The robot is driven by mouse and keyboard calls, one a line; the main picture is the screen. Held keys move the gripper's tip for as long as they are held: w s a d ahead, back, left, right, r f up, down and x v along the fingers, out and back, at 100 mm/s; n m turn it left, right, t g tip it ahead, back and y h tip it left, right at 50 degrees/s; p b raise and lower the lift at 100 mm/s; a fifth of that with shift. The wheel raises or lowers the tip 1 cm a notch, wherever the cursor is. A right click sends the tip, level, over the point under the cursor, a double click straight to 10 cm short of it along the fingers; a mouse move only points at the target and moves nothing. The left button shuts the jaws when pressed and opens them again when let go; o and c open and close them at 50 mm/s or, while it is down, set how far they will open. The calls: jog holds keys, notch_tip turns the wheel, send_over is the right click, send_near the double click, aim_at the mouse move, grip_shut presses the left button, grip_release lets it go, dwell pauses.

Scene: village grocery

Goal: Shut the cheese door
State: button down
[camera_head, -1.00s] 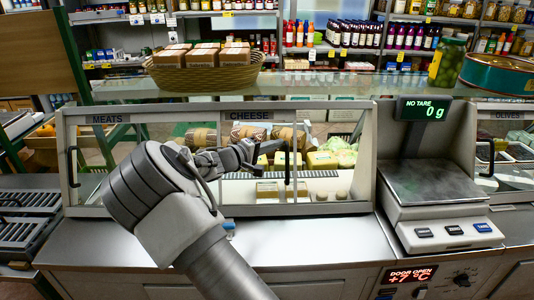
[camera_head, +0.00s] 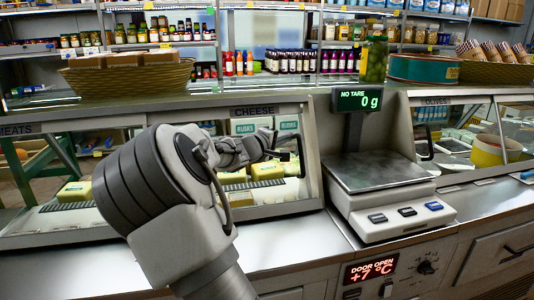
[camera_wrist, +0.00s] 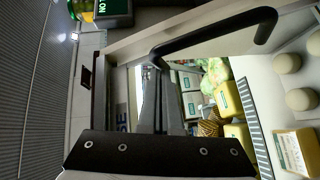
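The cheese door is a framed glass panel under the CHEESE label (camera_head: 254,111), with an upright black handle (camera_head: 301,157) close to the right end of the case. The same handle crosses the top of the wrist view (camera_wrist: 215,33). My gripper (camera_head: 282,155) is at the left side of the handle. In the wrist view my gripper's fingers (camera_wrist: 152,70) are together, with their tips right by the handle's end; I cannot tell whether they touch it. The handle is not between them. My arm hides part of the case front. The display (camera_head: 371,271) reads DOOR OPEN, +7 °C.
A scale (camera_head: 385,190) stands just right of the case, its readout (camera_head: 360,100) at 0 g. A basket (camera_head: 128,77) and a green jar (camera_head: 374,60) stand on top. Yellow cheeses (camera_head: 266,170) lie inside. The steel counter (camera_head: 290,240) in front is clear.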

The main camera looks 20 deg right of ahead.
jog(key=shift+s+d+r+b, duration=0.15)
jog(key=shift+d+b, duration=0.15)
jog(key=shift+d, duration=0.3)
jog(key=shift+s+d+f+b, duration=0.15)
jog(key=shift+d+b, duration=0.1)
jog(key=shift+d, duration=0.3)
jog(key=shift+d+r, duration=0.1)
